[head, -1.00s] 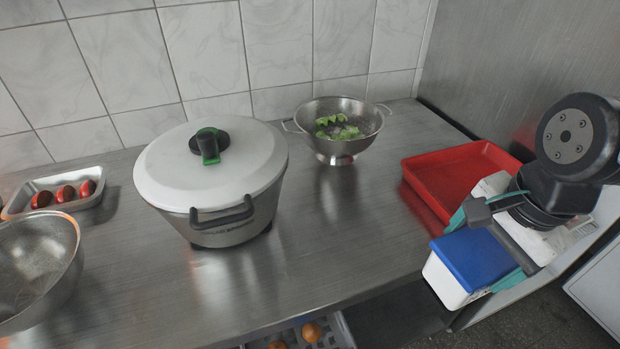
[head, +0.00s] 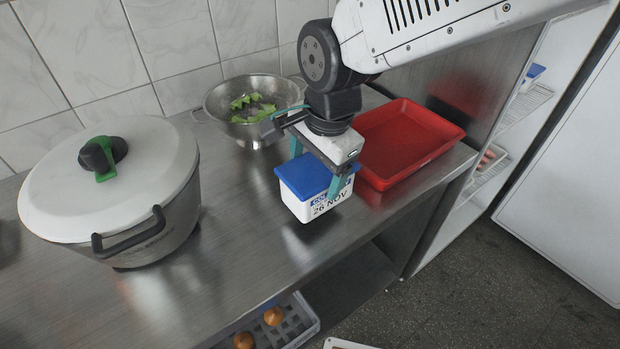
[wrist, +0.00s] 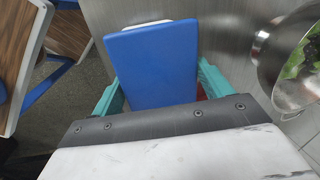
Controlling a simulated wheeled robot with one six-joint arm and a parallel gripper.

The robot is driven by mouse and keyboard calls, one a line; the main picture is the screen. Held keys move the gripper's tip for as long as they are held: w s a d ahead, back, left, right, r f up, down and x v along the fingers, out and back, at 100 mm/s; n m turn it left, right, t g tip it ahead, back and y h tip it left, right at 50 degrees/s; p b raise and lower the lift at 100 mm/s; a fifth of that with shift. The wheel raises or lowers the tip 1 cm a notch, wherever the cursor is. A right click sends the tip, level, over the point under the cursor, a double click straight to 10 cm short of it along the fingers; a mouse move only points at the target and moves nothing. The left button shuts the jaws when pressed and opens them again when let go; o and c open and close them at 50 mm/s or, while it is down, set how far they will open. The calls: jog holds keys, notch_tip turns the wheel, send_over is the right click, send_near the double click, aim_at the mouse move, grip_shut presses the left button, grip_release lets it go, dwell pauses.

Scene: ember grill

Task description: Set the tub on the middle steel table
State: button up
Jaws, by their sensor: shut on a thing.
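The tub (head: 315,200) is white with a blue lid and a label reading "26 NOV". It is upright at the steel table (head: 225,245), in front of the red tray; I cannot tell whether its base touches the steel. My gripper (head: 320,176) points down and is shut on the tub, its teal fingers on two opposite sides. In the wrist view the blue lid (wrist: 152,65) fills the space between the fingers. The tub's far side is hidden.
A lidded pot (head: 160,222) stands left and a colander (head: 222,100) with greens behind. The red tray (head: 440,148) is close on the right. Bare steel lies between pot and tub. A crate (head: 295,325) with brown round items is below the front edge.

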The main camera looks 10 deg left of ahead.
jog(key=shift+w+a+f, duration=0.1)
jog(key=shift+w+a, duration=0.05)
jog(key=shift+a, duration=0.4)
jog(key=shift+d+f, duration=0.1)
jog(key=shift+f, duration=1.55)
jog(key=shift+f, duration=0.15)
jog(key=o, duration=2)
jog(key=shift+o, duration=0.2)
jog(key=r, duration=0.4)
jog(key=d+r, duration=0.1)
jog(key=r, duration=0.3)
jog(key=s+d+r, duration=0.1)
jog(key=r, duration=0.3)
